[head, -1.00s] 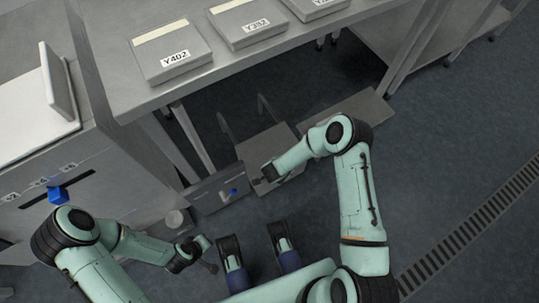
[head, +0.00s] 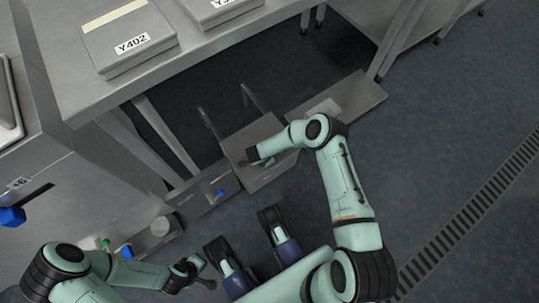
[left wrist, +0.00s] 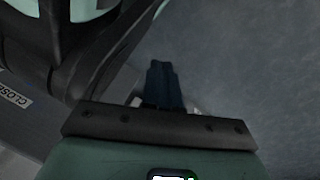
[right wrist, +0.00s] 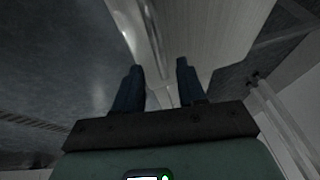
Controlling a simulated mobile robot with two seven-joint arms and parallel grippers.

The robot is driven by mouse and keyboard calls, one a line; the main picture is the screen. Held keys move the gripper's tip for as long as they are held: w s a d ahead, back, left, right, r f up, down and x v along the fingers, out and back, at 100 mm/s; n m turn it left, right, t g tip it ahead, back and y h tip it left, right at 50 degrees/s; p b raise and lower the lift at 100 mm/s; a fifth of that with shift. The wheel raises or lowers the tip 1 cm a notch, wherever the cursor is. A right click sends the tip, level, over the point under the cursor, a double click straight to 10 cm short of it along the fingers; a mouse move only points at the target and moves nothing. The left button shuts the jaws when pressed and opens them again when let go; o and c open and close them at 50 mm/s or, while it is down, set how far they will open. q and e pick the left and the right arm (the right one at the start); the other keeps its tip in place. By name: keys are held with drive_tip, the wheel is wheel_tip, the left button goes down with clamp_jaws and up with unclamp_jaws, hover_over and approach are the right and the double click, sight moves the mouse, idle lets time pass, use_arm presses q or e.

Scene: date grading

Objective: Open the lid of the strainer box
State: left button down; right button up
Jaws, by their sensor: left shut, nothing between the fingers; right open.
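A grey metal box (head: 227,150), which I take to be the strainer box, stands low on the floor beside the bench, with two thin bars rising behind it. Its lid cannot be told apart clearly from its top. My right gripper (head: 252,159) is at the box top. In the right wrist view its open fingers (right wrist: 157,88) point at a pale metal panel (right wrist: 205,35) with an edge running between them; contact cannot be told. My left gripper (head: 207,283) is low at the left, apart from the box; its fingers (left wrist: 162,75) are shut and empty.
A low grey panel with a blue knob (head: 221,191) adjoins the box at left. The bench (head: 85,100) above carries a box labelled Y402 (head: 128,38).

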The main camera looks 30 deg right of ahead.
use_arm(q)
drive_tip(key=shift+s+a+f+g+b, duration=0.1)
drive_tip(key=shift+s+f+g+b, duration=0.15)
drive_tip(key=shift+s+f, duration=0.25)
drive_tip(key=shift+s+a+f+g+b, duration=0.1)
drive_tip(key=shift+s+f+g, duration=0.15)
drive_tip(key=shift+s, duration=0.45)
use_arm(e)
drive_tip(key=shift+x, duration=1.4)
